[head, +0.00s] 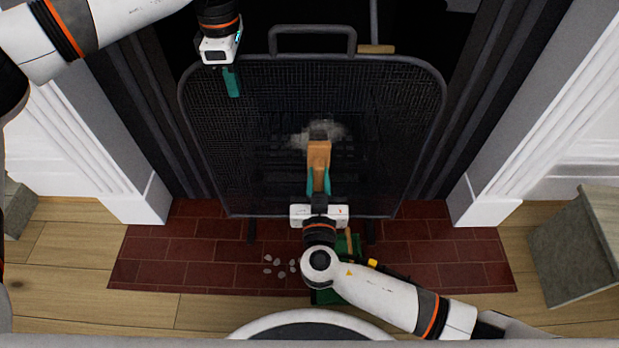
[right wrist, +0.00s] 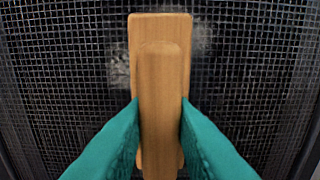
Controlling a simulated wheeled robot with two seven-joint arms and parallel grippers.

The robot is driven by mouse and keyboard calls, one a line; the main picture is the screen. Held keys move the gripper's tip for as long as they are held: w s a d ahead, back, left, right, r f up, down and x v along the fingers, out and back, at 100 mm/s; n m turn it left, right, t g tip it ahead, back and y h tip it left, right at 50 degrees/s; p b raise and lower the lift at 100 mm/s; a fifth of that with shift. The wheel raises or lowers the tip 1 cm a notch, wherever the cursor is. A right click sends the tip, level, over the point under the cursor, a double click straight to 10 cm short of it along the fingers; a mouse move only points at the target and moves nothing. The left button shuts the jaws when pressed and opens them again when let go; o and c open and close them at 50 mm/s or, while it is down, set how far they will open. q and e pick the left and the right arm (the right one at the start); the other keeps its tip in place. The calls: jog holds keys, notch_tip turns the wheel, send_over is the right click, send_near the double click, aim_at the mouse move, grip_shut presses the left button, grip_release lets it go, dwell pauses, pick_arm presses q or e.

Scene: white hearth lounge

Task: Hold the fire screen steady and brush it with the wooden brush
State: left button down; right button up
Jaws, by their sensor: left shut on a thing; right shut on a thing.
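The fire screen (head: 398,130) is a dark mesh panel with a grey frame and a top handle, standing upright on the hearth. It fills the right wrist view (right wrist: 250,60). My left gripper (head: 232,82) is shut on its upper left edge. My right gripper (head: 319,182) is shut on the wooden brush (head: 318,152), in front of the middle of the mesh. In the right wrist view the brush (right wrist: 160,75) stands between the teal fingers against the mesh; its bristles are hidden. A pale dusty patch (head: 340,130) shows on the mesh around the brush head.
Several grey pebble-like bits (head: 278,262) lie on the red brick hearth (head: 190,250). A green object (head: 325,297) lies partly hidden under my right arm. White fireplace sides (head: 130,180) flank the screen. A grey block (head: 580,245) stands at the right.

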jog(key=shift+d, duration=3.5)
jog(key=shift+a+r, duration=0.3)
jog(key=shift+a, duration=0.85)
jog(key=shift+a+r, duration=0.35)
jog(key=shift+a, duration=0.8)
jog(key=shift+a+r, duration=0.3)
jog(key=shift+a, duration=0.85)
jog(key=shift+w+a, duration=0.15)
jog(key=shift+a, duration=0.75)
jog(key=shift+w+a, duration=0.1)
jog(key=shift+a, duration=0.8)
